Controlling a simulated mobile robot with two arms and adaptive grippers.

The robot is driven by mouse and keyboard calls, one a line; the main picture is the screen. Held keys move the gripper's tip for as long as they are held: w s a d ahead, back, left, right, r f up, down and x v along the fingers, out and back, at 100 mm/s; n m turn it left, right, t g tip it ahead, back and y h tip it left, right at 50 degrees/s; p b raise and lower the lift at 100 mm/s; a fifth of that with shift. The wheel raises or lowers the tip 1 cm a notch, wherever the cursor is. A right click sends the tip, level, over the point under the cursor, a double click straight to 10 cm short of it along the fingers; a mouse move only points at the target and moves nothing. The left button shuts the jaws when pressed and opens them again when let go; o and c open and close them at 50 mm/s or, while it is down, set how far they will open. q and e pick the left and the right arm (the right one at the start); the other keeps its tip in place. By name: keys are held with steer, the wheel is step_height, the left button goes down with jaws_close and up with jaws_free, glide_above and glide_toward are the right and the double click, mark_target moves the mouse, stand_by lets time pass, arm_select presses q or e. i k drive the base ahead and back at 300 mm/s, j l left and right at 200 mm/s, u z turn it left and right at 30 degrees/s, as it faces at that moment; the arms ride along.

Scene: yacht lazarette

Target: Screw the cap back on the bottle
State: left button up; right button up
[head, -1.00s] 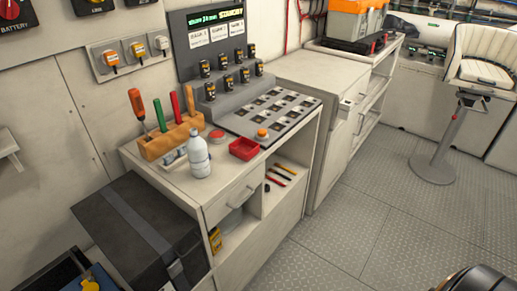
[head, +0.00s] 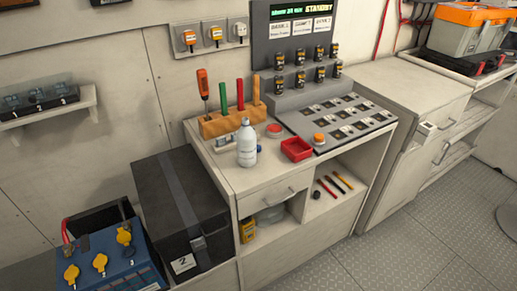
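A pale translucent bottle (head: 247,147) stands upright on the top of a white bench cabinet (head: 232,176), in front of an orange tool block. Its narrow top is too small to tell whether a cap sits on it. No loose cap can be made out for certain. A round red piece (head: 274,129) lies behind and right of the bottle; I cannot tell whether it is a button or a lid. Neither of my grippers is in view.
A red tray (head: 296,149) and an orange button (head: 319,139) are right of the bottle. The orange block (head: 226,123) holds upright tools. A black case (head: 183,210) and a blue panel (head: 112,262) stand left. Open floor (head: 375,245) lies right.

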mark_target(247, 137)
steer(key=i+l, duration=0.2)
steer(key=l, duration=0.15)
steer(key=i+l, duration=0.15)
steer(key=l, duration=0.2)
steer(key=i+l, duration=0.2)
steer(key=l, duration=0.15)
steer(key=i+l, duration=0.2)
steer(key=l, duration=0.15)
steer(key=i+l, duration=0.2)
steer(key=l, duration=0.15)
steer(key=u, duration=1.55)
